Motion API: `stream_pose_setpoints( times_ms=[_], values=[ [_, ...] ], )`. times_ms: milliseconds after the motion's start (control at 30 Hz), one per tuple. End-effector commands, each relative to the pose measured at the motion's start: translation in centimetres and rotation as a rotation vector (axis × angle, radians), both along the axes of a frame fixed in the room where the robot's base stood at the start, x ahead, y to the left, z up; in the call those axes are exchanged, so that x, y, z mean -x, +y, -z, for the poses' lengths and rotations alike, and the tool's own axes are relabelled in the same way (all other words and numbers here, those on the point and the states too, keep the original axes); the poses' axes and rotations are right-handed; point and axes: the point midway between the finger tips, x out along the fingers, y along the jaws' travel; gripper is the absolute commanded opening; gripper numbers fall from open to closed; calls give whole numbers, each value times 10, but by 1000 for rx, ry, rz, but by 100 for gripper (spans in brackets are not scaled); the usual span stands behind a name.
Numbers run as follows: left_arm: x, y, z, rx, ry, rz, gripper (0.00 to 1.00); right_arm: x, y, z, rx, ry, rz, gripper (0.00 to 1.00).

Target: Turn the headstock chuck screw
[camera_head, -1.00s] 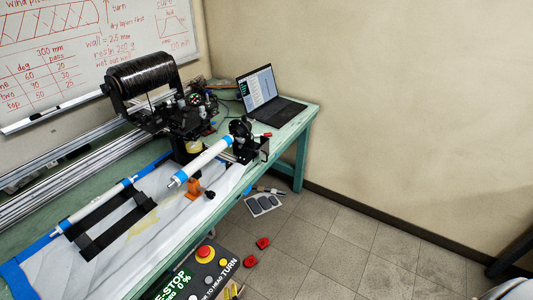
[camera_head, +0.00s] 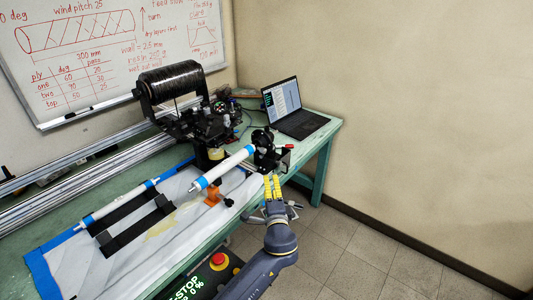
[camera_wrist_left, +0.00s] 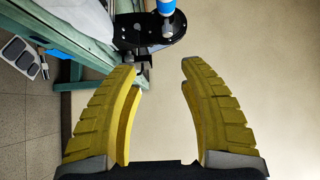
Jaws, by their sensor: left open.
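The headstock chuck (camera_head: 262,138) is a black round part at the right end of the white mandrel (camera_head: 225,167), on a black bracket at the bench's front edge. A small red-tipped part (camera_head: 289,146) sticks out on the bracket's right; I cannot tell whether it is the chuck screw. My left gripper (camera_head: 273,182) has yellow fingers, open and empty, just in front of and below the bracket. In the left wrist view its fingers (camera_wrist_left: 158,66) are spread below a black plate (camera_wrist_left: 150,30). A small dark knob (camera_wrist_left: 142,56) sits near the left fingertip. My right gripper is not in view.
The green bench (camera_head: 318,150) carries a laptop (camera_head: 292,112) at its right end. A black tow spool (camera_head: 170,88) stands behind the mandrel. A red stop button (camera_head: 219,260) is low in front. The floor to the right is clear.

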Motion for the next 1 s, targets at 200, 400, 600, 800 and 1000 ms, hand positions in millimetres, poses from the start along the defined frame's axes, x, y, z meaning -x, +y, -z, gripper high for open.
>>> stream_pose_setpoints(
  times_ms=[200, 400, 600, 800, 1000],
  values=[
    [-17, 7, -16, -5, -18, -10, 43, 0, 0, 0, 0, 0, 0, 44],
    [-47, 8, -17, -6, -17, -11, 43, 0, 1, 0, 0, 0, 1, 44],
    [-83, 10, -17, -6, -16, -11, 43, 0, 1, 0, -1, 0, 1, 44],
    [-116, 11, -18, -5, -17, -10, 43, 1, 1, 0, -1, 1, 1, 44],
    [-144, 12, -18, -5, -16, -9, 43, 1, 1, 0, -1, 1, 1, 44]
  ],
)
